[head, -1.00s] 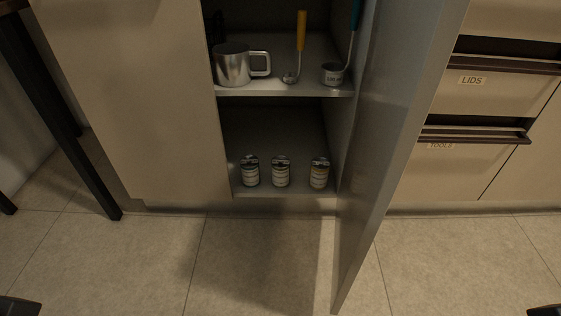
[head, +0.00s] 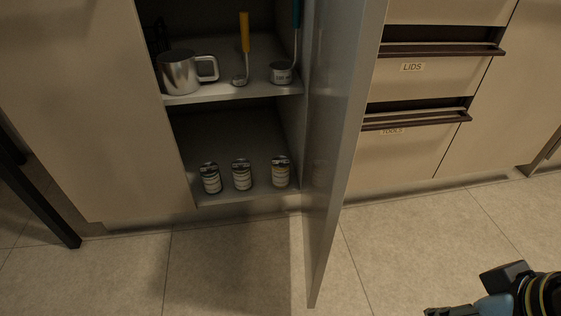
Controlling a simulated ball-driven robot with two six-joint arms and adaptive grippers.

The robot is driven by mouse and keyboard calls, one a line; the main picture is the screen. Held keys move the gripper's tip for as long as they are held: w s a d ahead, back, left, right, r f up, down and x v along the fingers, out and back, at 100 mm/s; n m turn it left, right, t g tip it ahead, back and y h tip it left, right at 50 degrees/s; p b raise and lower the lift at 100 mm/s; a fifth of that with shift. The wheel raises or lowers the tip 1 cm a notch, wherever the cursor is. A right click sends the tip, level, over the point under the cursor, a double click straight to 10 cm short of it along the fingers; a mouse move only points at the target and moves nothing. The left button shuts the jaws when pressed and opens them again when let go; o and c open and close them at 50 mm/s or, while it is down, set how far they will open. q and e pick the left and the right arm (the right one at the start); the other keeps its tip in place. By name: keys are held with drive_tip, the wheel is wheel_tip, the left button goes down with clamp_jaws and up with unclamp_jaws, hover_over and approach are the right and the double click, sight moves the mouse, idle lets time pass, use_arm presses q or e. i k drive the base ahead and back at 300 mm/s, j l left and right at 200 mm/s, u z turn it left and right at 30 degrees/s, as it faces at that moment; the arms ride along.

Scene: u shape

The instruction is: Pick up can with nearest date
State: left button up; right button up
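Three small cans stand upright in a row on the bottom shelf (head: 236,199) of an open cabinet: a left can (head: 210,178), a middle can (head: 242,175) and a right can (head: 281,172). Each has a pale label, but the dates are too small to read. Part of my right arm shows at the lower right corner, far from the cans. I cannot make out its fingertips. My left gripper is not in view.
The open cabinet door (head: 338,150) stands out to the right of the cans. The upper shelf (head: 215,95) holds a metal mug (head: 180,74) and two ladles. Drawers marked LIDS (head: 440,72) and TOOLS are at right. A dark table leg (head: 45,205) is at left. The floor (head: 230,260) is clear.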

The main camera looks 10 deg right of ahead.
sight(280, 164)
drive_tip(key=i+j, duration=0.15)
drive_tip(key=j, duration=0.2)
drive_tip(key=i+j, duration=0.15)
drive_tip(key=j, duration=0.2)
drive_tip(key=i+j+z, duration=0.1)
drive_tip(key=j, duration=0.25)
drive_tip(key=i+j, duration=0.4)
